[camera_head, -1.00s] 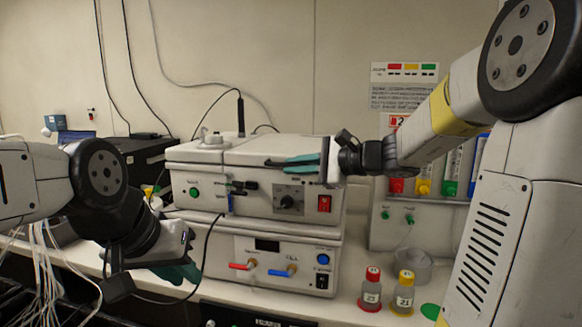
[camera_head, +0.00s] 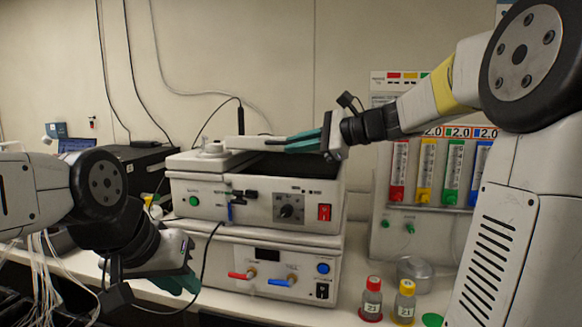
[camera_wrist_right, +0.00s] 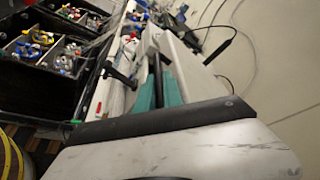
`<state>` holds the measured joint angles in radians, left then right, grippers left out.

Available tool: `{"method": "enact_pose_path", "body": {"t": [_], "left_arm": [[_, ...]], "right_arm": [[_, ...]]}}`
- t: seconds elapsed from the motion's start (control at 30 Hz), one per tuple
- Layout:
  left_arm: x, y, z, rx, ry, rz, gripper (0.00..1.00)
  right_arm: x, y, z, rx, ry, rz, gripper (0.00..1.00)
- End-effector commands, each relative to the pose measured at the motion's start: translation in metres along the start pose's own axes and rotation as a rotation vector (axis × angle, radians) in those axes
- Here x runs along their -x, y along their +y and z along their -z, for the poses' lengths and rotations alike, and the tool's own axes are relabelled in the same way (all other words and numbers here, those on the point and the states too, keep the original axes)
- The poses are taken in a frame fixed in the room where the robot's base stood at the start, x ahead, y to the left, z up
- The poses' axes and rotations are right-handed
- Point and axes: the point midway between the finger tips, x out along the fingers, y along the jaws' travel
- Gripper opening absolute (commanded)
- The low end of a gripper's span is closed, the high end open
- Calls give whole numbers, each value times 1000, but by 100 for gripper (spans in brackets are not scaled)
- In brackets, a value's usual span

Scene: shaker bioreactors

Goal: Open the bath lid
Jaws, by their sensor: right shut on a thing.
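The white bath (camera_head: 250,202) is the upper unit of a stack on the bench in the head view. Its lid (camera_head: 255,143) is raised and seen nearly edge-on, with the dark bath opening (camera_head: 285,165) showing beneath it. My right gripper (camera_head: 300,143), with teal fingers, is shut on the lid at its right side, above the opening. In the right wrist view the teal fingers (camera_wrist_right: 157,90) close around a dark bar by the white lid. My left gripper (camera_head: 182,280) hangs low at the left, apart from the bath; its jaw gap is hidden.
A second white unit (camera_head: 265,268) with red and blue taps supports the bath. Two bottles, red-capped (camera_head: 372,298) and yellow-capped (camera_head: 404,302), stand at the right front. A flowmeter panel (camera_head: 440,170) stands behind my right arm. A dark box (camera_head: 140,165) is at the left.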

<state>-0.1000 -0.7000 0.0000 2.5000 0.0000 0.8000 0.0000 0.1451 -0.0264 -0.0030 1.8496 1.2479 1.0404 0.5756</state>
Motion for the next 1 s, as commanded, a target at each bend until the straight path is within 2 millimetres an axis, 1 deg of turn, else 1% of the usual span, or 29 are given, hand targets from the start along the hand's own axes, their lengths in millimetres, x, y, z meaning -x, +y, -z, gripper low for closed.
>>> {"method": "enact_pose_path", "body": {"t": [0.03,0.2,0.5,0.6,0.73,0.9,1.0], "left_arm": [[0,0,0,0,0,0,20],[0,0,0,0,0,0,20],[0,0,0,0,0,0,20],[0,0,0,0,0,0,20],[0,0,0,0,0,0,20],[0,0,0,0,0,0,20],[0,0,0,0,0,0,20]], "right_arm": [[3,-14,-7,-18,0,-8,0],[11,-52,-24,-115,1,-47,0],[18,-107,-42,-255,-1,-104,0],[20,-122,-45,-291,0,-118,0],[21,-140,-49,-294,-1,-118,0],[23,-156,-52,-294,0,-118,0],[23,-163,-52,-294,0,-118,0]]}}
